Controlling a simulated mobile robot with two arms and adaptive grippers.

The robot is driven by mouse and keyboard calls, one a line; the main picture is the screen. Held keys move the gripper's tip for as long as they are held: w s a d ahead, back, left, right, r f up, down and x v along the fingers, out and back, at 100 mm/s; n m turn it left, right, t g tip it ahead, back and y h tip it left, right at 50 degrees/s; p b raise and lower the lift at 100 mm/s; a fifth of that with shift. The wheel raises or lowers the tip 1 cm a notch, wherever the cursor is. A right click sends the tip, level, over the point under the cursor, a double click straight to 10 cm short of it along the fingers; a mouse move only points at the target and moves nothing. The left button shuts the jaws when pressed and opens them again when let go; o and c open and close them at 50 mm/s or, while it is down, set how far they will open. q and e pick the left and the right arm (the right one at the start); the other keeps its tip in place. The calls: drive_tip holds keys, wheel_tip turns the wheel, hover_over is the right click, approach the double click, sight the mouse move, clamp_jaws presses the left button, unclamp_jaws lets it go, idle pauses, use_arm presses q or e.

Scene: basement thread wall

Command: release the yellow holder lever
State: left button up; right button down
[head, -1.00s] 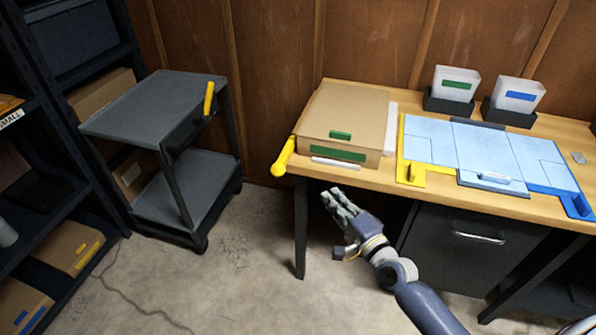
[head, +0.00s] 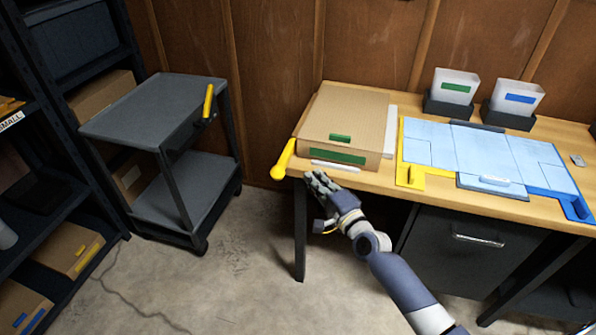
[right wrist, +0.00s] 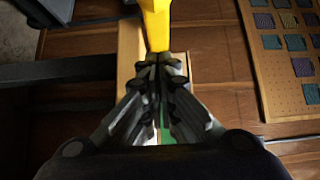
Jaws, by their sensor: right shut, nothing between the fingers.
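A yellow lever (head: 283,160) sticks out at the table's front left corner, beside a cardboard box (head: 345,115) with green labels. In the right wrist view the yellow lever (right wrist: 156,22) fills the top middle, just beyond my fingertips. My right gripper (head: 316,178) is shut and empty, in front of the table edge and a little to the right of the lever's rounded end. In the right wrist view my right gripper (right wrist: 160,62) has its fingers together and overlaps the lever's lower end; I cannot tell whether they touch. My left gripper is out of view.
A grey cart (head: 150,105) with another yellow handle (head: 208,100) stands to the left. Blue sheets (head: 480,150) lie on the wooden table (head: 380,180), with two bins behind them. A dark shelf stands far left. The floor between cart and table is clear.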

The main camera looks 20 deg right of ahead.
sight(288, 160)
drive_tip(key=w+a, duration=0.1)
drive_tip(key=w, duration=0.1)
drive_tip(key=w+a, duration=0.1)
drive_tip(key=a, duration=0.1)
drive_tip(key=shift+w+p, duration=0.35)
drive_tip(key=shift+w, duration=0.05)
drive_tip(key=shift+w+a, duration=0.2)
drive_tip(key=shift+a, duration=0.15)
